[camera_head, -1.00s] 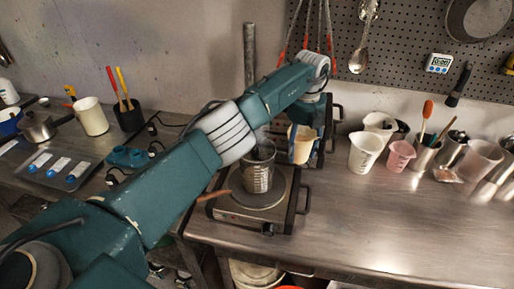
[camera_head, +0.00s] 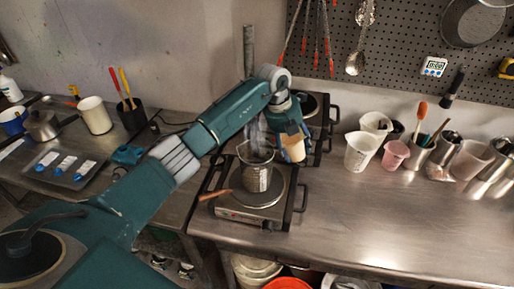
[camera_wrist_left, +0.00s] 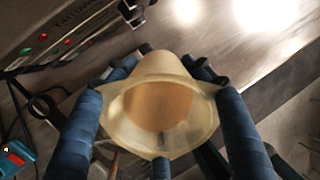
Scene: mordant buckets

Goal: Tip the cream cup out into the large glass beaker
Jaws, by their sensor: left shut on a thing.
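The cream cup (camera_head: 294,150) is held just right of the large glass beaker (camera_head: 257,177), close to its rim. My left gripper (camera_head: 291,132) is shut on the cup and partly covers it. In the left wrist view the cup (camera_wrist_left: 160,64) sits between the blue fingers, its wide mouth facing the camera and tan contents inside. The beaker stands upright on a hot plate and has pale markings; its contents cannot be made out. The cup seems slightly tilted in the head view. My right gripper is not in view.
The hot plate (camera_head: 238,212) has a handle on its right and stands at the steel table's left end. Another burner (camera_head: 312,105) is behind. A white cup (camera_head: 361,151), a pink cup (camera_head: 394,155) and tool holders stand to the right. The table front right is clear.

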